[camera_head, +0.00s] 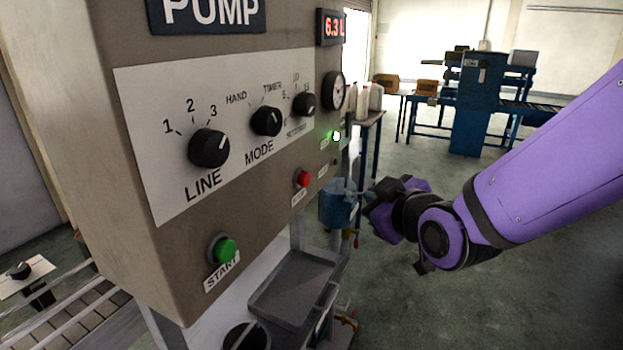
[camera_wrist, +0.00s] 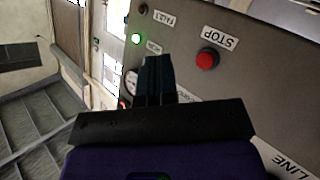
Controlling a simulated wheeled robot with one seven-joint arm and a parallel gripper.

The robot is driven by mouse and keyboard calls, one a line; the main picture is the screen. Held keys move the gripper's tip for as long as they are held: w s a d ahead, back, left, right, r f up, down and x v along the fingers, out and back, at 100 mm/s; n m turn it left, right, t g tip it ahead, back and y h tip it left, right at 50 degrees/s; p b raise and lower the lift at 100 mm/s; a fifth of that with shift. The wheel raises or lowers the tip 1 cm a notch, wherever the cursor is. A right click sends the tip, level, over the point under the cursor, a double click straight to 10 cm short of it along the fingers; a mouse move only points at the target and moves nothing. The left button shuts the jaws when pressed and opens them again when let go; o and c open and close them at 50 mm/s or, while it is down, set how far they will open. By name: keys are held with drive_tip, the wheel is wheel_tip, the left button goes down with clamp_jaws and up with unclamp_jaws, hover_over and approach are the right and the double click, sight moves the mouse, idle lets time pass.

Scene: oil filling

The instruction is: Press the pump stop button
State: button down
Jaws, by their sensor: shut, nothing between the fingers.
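The red stop button (camera_head: 303,178) sits on the front of the grey pump panel (camera_head: 120,75), above its label. In the wrist view the button (camera_wrist: 207,58) shows beside the STOP label, unpressed as far as I can tell. My gripper (camera_head: 352,192) is to the right of the button in the head view, its fingers toward the panel. In the wrist view its dark fingers (camera_wrist: 158,72) are together and empty, left of the button in the picture. I see no contact with the button. The green start button (camera_head: 225,250) is lower left.
A lit green lamp (camera_head: 336,136) and a gauge (camera_head: 334,91) are at the panel's right edge. The display (camera_head: 331,27) reads 6.3 L. Black knobs (camera_head: 208,147) stick out from the panel. A grey tray (camera_head: 292,288) is below. The floor to the right is open.

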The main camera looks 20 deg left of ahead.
drive_tip(key=a, duration=0.9)
drive_tip(key=shift+w, duration=0.3)
idle(2.0)
drive_tip(key=shift+a, duration=0.35)
drive_tip(key=shift+a, duration=0.55)
idle(0.8)
idle(0.3)
drive_tip(key=shift+d, duration=0.95)
drive_tip(key=shift+s+d, duration=0.2)
drive_tip(key=shift+d, duration=2.3)
